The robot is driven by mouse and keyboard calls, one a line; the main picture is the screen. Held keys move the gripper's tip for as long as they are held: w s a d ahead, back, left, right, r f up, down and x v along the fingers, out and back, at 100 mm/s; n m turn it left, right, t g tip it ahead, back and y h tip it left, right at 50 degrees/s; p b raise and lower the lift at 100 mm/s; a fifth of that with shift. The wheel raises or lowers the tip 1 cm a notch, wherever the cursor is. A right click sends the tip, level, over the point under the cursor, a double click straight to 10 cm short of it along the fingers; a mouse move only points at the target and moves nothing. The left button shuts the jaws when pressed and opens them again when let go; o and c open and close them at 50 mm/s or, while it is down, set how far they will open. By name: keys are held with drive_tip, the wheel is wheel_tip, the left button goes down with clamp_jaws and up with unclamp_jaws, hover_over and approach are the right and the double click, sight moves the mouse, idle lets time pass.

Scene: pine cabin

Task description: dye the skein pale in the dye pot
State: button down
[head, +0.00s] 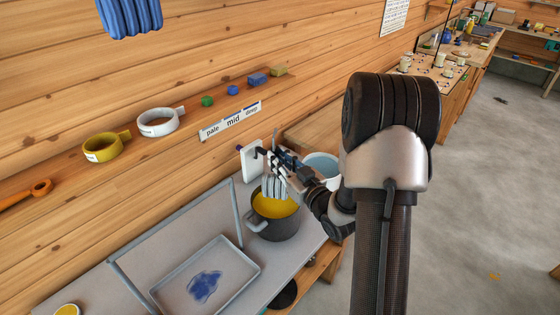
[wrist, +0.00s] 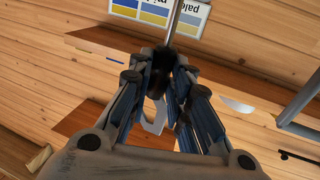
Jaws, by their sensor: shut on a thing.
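My gripper (head: 287,163) is over the back of the dye pot (head: 278,229) and shut on a thin grey rod, which shows in the wrist view (wrist: 176,18) running up from between the fingers (wrist: 163,75). A pale grey-white skein (head: 274,188) hangs below the gripper at the pot's mouth. Its lower end is at the yellow dye (head: 274,207); I cannot tell how deep it goes. The skein is not clearly visible in the wrist view. A grey hooked piece (wrist: 154,118) shows below the fingers there. A label strip (head: 230,121) reads pale, mid, deep.
A tray (head: 166,301) with a blue puddle lies left of the pot, beside a grey rack frame (head: 142,247). A white bucket (head: 321,162) stands behind my wrist. A blue skein (head: 130,16) hangs above.

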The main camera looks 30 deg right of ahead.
sight(283, 195)
wheel_tip(283, 195, down, 8)
drive_tip(key=b, duration=0.7)
drive_tip(key=shift+b, duration=0.35)
drive_tip(key=shift+f, duration=2.45)
drive_tip(key=shift+r, duration=0.1)
idle(0.4)
drive_tip(key=shift+r+p, duration=4.1)
drive_tip(key=shift+r, duration=2.5)
